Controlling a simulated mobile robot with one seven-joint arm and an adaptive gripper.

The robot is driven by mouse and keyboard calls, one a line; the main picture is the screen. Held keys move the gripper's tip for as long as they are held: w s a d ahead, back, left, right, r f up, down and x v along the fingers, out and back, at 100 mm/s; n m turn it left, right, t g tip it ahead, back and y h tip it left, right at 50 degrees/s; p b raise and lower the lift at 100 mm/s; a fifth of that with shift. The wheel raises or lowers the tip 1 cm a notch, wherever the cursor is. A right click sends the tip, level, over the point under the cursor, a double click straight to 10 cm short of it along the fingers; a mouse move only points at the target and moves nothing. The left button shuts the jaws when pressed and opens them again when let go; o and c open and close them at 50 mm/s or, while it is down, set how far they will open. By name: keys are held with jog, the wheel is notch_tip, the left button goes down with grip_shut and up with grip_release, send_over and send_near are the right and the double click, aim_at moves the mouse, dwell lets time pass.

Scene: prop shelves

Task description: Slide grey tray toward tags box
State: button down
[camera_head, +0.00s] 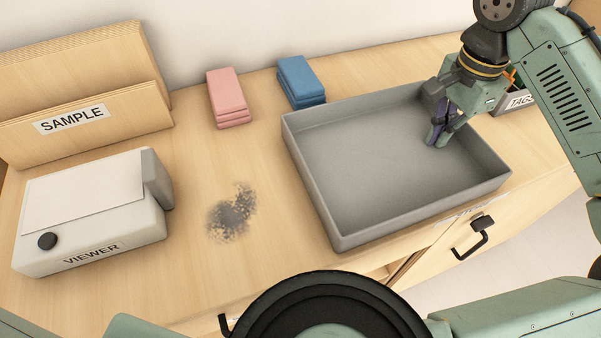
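The grey tray (325,203) is a shallow, empty, open box on the wooden counter, right of the middle, close to the front edge. My gripper (436,138) points down inside the right part of the tray, near its right and back walls. Its dark fingers look close together, but I cannot tell whether they are open or shut, or whether they touch the tray. The tags box (519,101) is a dark grey box at the right, beyond the tray's right side. It is mostly hidden behind my arm, with only part of its label showing.
A VIEWER device (95,210) and a wooden SAMPLE holder (85,85) are at left. A dark smudge (232,212) marks the counter. A drawer handle (474,238) sticks out in front.

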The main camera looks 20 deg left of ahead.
aim_at(465, 129)
jog(key=shift+w+d+f+p, duration=0.2)
jog(key=shift+w+d, duration=0.15)
jog(key=shift+d, duration=0.2)
jog(key=shift+w+d+f+p, duration=0.1)
jog(key=shift+w+d+p, duration=0.05)
jog(key=shift+w+d, duration=0.3)
jog(key=shift+d, duration=0.25)
jog(key=shift+w+d+p, duration=0.4)
jog(key=shift+w+d, duration=0.25)
jog(key=shift+d, duration=0.2)
jog(key=shift+w+d+p, duration=0.4)
jog(key=shift+w+d, duration=0.2)
jog(key=shift+d, duration=0.2)
jog(key=shift+s+a, duration=0.1)
jog(key=shift+a, duration=0.05)
jog(key=shift+s+a+p, duration=0.4)
jog(key=shift+a+p, duration=0.1)
jog(key=shift+p, duration=0.05)
notch_tip(465, 129, up, 3)
jog(key=p, duration=0.3)
jog(key=shift+w+a+r, duration=0.1)
jog(key=shift+r+p, duration=1.15)
jog(key=shift+r, duration=1.8)
